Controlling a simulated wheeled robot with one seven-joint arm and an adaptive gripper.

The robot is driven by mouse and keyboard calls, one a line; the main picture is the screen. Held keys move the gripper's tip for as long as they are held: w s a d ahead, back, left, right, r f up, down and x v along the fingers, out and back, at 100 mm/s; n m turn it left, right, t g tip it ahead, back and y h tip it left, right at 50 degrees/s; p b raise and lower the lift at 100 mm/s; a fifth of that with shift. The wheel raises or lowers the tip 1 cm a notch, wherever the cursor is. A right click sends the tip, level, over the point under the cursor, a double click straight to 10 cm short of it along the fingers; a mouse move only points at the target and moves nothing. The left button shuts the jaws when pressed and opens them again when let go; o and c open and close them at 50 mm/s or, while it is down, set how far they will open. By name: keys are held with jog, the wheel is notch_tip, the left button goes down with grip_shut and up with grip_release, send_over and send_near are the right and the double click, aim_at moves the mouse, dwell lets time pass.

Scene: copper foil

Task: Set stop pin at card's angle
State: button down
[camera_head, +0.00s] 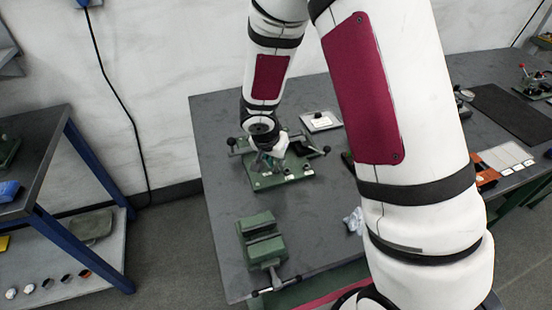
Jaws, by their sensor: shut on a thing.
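A green fixture (262,182) with black-knobbed handles on both sides stands on the grey bench. My gripper (267,160) points down over the middle of the fixture, low and close to its top. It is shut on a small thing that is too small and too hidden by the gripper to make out. I cannot tell the stop pin apart from the fixture's other small parts.
A green vise (262,240) stands at the bench's near left, its handle at the front edge. Crumpled clear material (354,220) lies right of it. Orange parts (485,175), white cards (507,158) and a dark mat (512,115) are farther right. My arm hides the bench's middle.

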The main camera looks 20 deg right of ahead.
jog(key=c, duration=1.8)
grip_release()
jog(key=shift+c, duration=0.2)
jog(key=shift+r+p, duration=0.9)
jog(key=shift+r, duration=0.6)
jog(key=o, duration=0.5)
jog(key=shift+o, duration=0.2)
jog(key=shift+r, duration=0.1)
